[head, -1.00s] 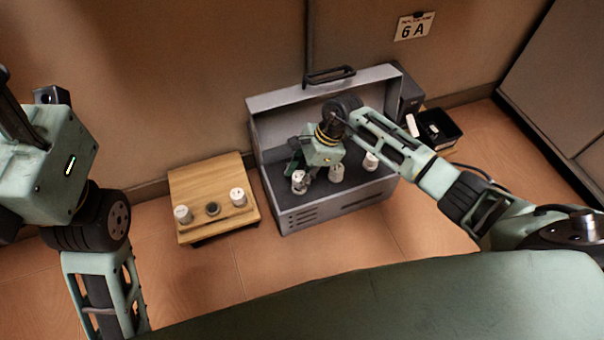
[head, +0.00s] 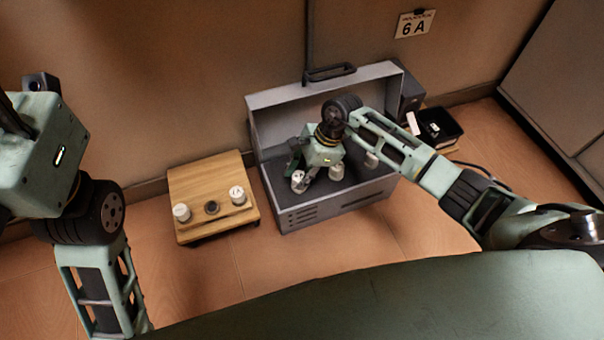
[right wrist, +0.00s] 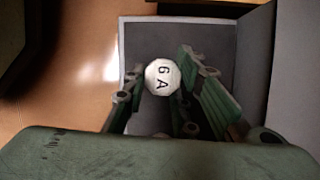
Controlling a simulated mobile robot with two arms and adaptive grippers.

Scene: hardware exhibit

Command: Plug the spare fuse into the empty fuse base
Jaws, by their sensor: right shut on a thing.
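My right gripper (head: 306,176) is inside the open grey case (head: 335,212), pointing down, shut on a white spare fuse (head: 298,182) at the case's left side. In the right wrist view this fuse (right wrist: 163,76) shows a round white top marked "6 A" between the fingers. I cannot tell whether it is clear of the case floor. Two more white fuses are in the case, one in the middle (head: 336,172) and one partly hidden behind my arm (head: 371,161). The dark, round empty fuse base (head: 212,208) is on the wooden board (head: 205,178), between two seated white fuses (head: 182,212) (head: 238,195). My left gripper is not in view.
A sign reading "6 A" (head: 414,24) hangs on the wall. A black tray (head: 439,127) stands right of the case. The case's raised lid (head: 325,88) stands behind my gripper. A narrow gap separates the board from the case.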

